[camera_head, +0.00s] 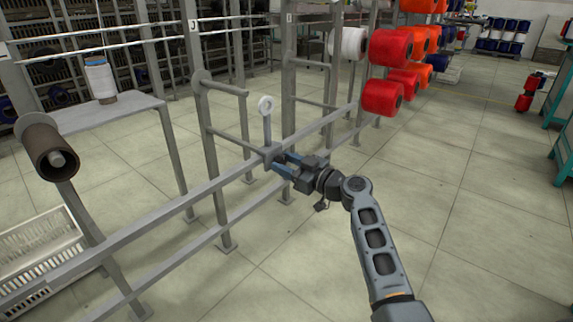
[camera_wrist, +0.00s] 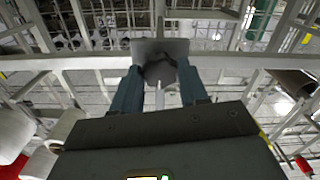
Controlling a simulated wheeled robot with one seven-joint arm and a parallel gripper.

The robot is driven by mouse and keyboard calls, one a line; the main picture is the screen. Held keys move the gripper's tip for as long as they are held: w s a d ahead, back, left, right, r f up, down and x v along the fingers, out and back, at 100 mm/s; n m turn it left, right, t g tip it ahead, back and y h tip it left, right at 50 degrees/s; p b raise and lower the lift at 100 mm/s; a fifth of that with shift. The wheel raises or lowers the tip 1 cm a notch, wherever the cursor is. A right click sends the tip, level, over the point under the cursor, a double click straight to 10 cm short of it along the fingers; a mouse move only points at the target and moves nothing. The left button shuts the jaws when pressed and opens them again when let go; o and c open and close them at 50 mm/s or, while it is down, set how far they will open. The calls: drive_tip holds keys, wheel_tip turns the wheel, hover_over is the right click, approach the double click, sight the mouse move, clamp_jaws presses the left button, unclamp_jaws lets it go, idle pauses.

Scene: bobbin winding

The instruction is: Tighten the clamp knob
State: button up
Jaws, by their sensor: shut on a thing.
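A grey clamp block (camera_head: 269,151) sits on the upper rail of the metal frame. An upright rod with a pale ring (camera_head: 265,104) on top rises from it. My gripper (camera_head: 280,162) reaches the clamp from the right, its blue fingers against the clamp's near side. In the wrist view, the two fingers (camera_wrist: 159,82) stand on either side of a dark round clamp knob (camera_wrist: 158,70) and are shut on it. Behind the knob is the clamp's grey plate (camera_wrist: 160,46). In the head view the knob is hidden by the fingers.
The frame's long rail (camera_head: 180,206) runs diagonally from lower left to upper right. Red spools (camera_head: 383,97) hang behind at the right.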

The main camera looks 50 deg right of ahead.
drive_tip(key=m, duration=0.4)
drive_tip(key=shift+b, duration=0.3)
drive_tip(key=m, duration=0.5)
drive_tip(key=shift+d+p, duration=0.1)
drive_tip(key=shift+p, duration=0.25)
drive_tip(key=m+p, duration=0.1)
drive_tip(key=m, duration=0.3)
drive_tip(key=shift+m+p, duration=0.3)
drive_tip(key=m+p, duration=0.2)
drive_tip(key=m, duration=0.2)
drive_tip(key=shift+m, duration=0.3)
drive_tip(key=m+p, duration=0.2)
drive_tip(key=m, duration=0.2)
drive_tip(key=shift+p, duration=0.4)
drive_tip(key=m+p, duration=0.3)
drive_tip(key=m, duration=0.2)
drive_tip(key=m+p, duration=0.3)
drive_tip(key=m, duration=0.2)
drive_tip(key=shift+p, duration=0.3)
drive_tip(key=shift+f+m+p, duration=0.2)
drive_tip(key=shift+m+p, duration=0.7)
drive_tip(key=shift+m, duration=0.6)
drive_tip(key=shift+f, duration=0.1)
